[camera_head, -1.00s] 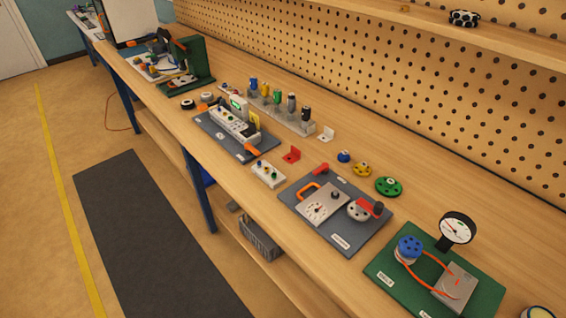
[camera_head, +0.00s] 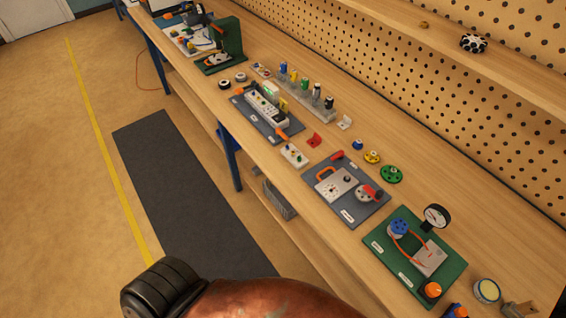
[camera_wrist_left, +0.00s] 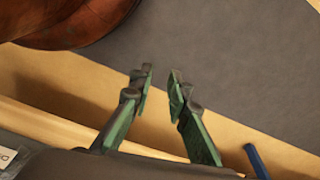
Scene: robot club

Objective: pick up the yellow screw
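I cannot pick out a yellow screw for certain. A small yellow-topped piece (camera_head: 294,77) stands upright in a pale rack (camera_head: 312,105) on the workbench, between a blue and a green one. My right gripper is in neither current view.
The long wooden bench (camera_head: 430,165) runs along a pegboard. A dark floor mat (camera_head: 190,190) lies in front.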

